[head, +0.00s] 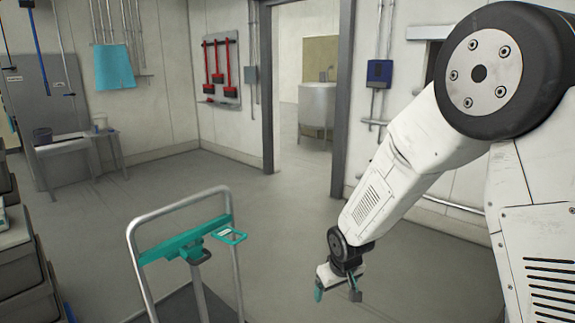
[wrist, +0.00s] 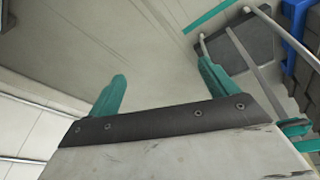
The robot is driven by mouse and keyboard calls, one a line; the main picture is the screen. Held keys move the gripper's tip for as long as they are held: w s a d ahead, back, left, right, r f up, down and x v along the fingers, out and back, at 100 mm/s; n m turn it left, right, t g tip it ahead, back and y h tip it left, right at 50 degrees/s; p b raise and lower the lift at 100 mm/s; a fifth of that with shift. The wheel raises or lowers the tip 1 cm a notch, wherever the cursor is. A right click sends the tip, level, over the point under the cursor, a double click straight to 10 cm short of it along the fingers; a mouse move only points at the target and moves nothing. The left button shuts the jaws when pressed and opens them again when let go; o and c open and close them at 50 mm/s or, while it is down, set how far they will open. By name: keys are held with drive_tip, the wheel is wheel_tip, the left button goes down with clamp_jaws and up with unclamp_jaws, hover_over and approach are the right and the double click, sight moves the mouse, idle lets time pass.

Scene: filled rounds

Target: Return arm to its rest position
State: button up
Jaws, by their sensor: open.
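My white arm (head: 395,165) comes in from the right of the head view and reaches down and to the left. At its end my gripper (head: 338,294) hangs low over the grey floor, to the right of a trolley. In the wrist view my gripper (wrist: 160,90) shows its two teal fingers spread wide apart. Nothing is between them, only floor behind.
A trolley with a grey tube handle (head: 140,250) and teal crossbar (head: 185,240) stands left of my gripper. Dark stacked crates (head: 22,255) line the left edge. A small table (head: 78,140) stands by the back wall. The floor (head: 285,215) toward the doorway is clear.

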drive_tip(key=s+d+r+m, duration=0.1)
drive_tip(key=s+d+r, duration=0.3)
drive_tip(key=s+r, duration=0.4)
drive_tip(key=s+d+r+m+g, duration=0.1)
drive_tip(key=s+d+r+m, duration=0.1)
drive_tip(key=s+d+r, duration=0.3)
drive_tip(key=s+d+r+m, duration=0.1)
drive_tip(key=s+d+r, duration=0.3)
drive_tip(key=s+r, duration=0.8)
drive_tip(key=shift+s+d+r+m+g, duration=0.2)
drive_tip(key=shift+s+d+m+g, duration=0.15)
drive_tip(key=shift+s, duration=3.55)
